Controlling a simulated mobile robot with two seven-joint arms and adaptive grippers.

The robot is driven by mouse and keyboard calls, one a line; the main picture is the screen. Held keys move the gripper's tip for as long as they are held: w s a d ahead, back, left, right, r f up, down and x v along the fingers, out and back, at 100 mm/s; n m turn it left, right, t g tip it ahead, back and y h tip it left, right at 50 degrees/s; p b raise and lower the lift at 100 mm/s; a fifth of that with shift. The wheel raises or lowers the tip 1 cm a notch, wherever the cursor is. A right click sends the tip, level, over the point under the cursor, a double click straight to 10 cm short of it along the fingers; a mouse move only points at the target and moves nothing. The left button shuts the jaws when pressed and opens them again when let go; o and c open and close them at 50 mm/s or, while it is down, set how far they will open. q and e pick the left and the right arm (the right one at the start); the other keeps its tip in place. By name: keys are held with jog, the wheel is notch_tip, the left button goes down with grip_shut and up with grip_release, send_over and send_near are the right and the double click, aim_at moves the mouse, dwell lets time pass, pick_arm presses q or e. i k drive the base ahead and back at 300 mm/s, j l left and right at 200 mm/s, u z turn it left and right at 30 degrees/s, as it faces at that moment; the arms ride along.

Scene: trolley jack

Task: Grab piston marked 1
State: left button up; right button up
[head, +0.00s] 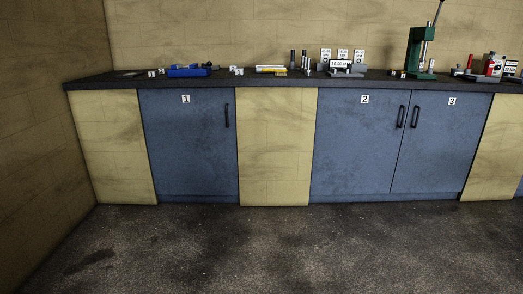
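No piston marked 1 can be made out for certain at this distance. Small pale pieces (236,70) stand on the dark worktop (110,78) left of the middle. More small pale pieces (152,73) stand near its left end. Any marks on these pieces are too small to read. A label "1" shows on the left blue cabinet door (190,145). Neither of my grippers is in view.
A blue tool (188,71), upright dark rods (304,60), white number cards (343,54) and a green press (414,50) stand on the worktop. Cabinet doors labelled 2 (355,140) and 3 (440,140) are shut. The floor (270,245) before the bench is clear.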

aim_at(308, 71)
jog(key=i+z, duration=0.1)
jog(key=i, duration=0.75)
jog(key=i+j, duration=0.2)
jog(key=i, duration=0.65)
jog(key=i+z, duration=0.25)
jog(key=i, duration=0.15)
jog(key=i+j+z, duration=0.25)
jog(key=i, duration=0.15)
